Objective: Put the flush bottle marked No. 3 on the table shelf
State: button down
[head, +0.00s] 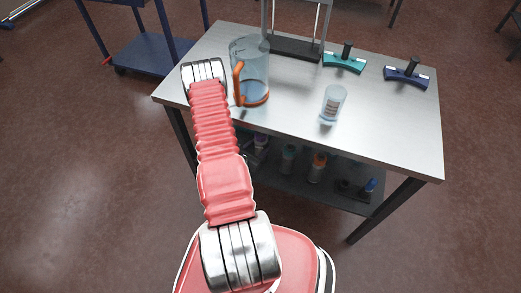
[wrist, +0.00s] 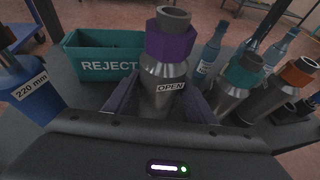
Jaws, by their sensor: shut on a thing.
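In the wrist view my gripper (wrist: 161,100) is shut around a silver metal cylinder (wrist: 164,72) with a purple hexagonal collar and a label reading OPEN. The cylinder stands upright between the purple-edged jaws. In the head view the lower table shelf (head: 325,204) holds several small items. A clear labelled container (head: 332,104) stands on the tabletop.
In the wrist view, a teal REJECT bin (wrist: 105,66) and a blue container marked 220 mm (wrist: 30,85) are at left. Teal-collared (wrist: 242,70) and orange-collared (wrist: 298,73) metal cylinders crowd the right. A jug with an orange handle (head: 250,70) stands on the tabletop.

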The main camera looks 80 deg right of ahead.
aim_at(257, 154)
jog(key=shift+f, duration=2)
jog(key=shift+f, duration=0.1)
jog(key=c, duration=0.8)
grip_release()
jog(key=v, duration=1.2)
